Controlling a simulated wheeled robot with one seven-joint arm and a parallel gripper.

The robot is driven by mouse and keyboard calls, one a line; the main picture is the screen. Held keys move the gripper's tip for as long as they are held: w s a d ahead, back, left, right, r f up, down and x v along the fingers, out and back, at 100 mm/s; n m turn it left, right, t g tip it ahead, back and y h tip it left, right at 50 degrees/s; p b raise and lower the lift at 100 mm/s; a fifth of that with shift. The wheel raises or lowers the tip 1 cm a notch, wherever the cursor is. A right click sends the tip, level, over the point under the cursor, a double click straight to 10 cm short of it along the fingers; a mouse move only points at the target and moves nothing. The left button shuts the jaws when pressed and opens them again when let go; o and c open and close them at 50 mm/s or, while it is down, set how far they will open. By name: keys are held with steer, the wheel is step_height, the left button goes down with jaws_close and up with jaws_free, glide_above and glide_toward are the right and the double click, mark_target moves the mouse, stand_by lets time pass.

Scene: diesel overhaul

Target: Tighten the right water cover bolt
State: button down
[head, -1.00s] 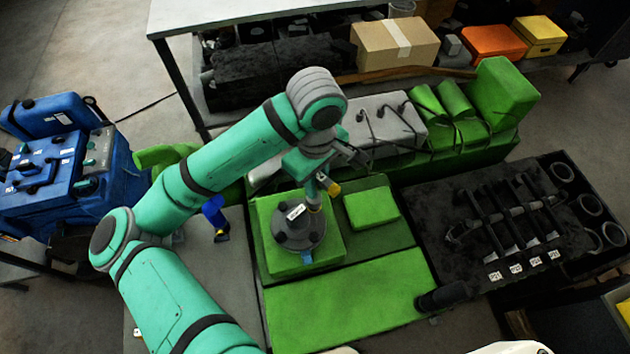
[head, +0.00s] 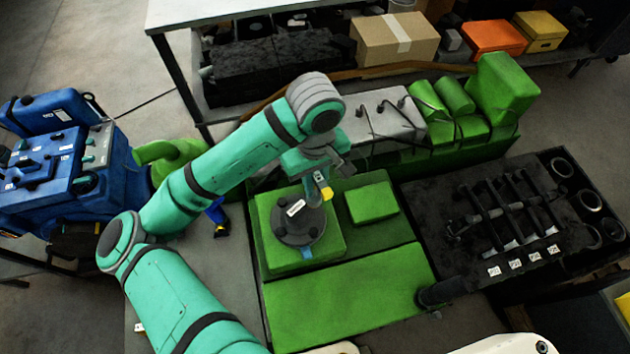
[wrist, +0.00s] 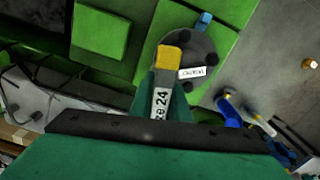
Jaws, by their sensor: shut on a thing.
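The water cover (head: 291,236) is a round dark grey disc with a white label, lying on a green block. It also shows in the wrist view (wrist: 187,48). Black bolt heads stand on it, one (head: 313,232) near the right edge in the head view and another (wrist: 212,59) in the wrist view. My gripper (head: 318,175) is shut on a tool with a yellow end (wrist: 168,57) and a white label reading "24". The tool overlaps the cover's edge in both views. I cannot tell whether it touches a bolt, and a bolt under it would be hidden.
A blue tab (wrist: 204,20) sits at the cover's edge. A smaller green block (head: 371,203) lies right of the cover. A black tray (head: 425,205) of engine parts lies further right. A blue-handled tool (head: 217,215) stands left, partly behind my arm.

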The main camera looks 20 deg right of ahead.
steer(key=m, duration=0.3)
steer(key=shift+w, duration=0.1)
steer(key=m, duration=0.4)
steer(key=shift+w+m, duration=0.1)
steer(key=shift+m, duration=0.2)
steer(key=m, duration=0.4)
steer(key=shift+a, duration=0.1)
steer(key=m, duration=0.3)
steer(key=shift+w+m, duration=0.1)
steer(key=shift+m, duration=0.2)
steer(key=m, duration=0.7)
steer(key=shift+m, duration=0.3)
steer(key=m, duration=0.6)
steer(key=shift+w+a+f+m, duration=0.1)
steer(key=shift+w+m, duration=0.05)
steer(key=shift+m, duration=0.25)
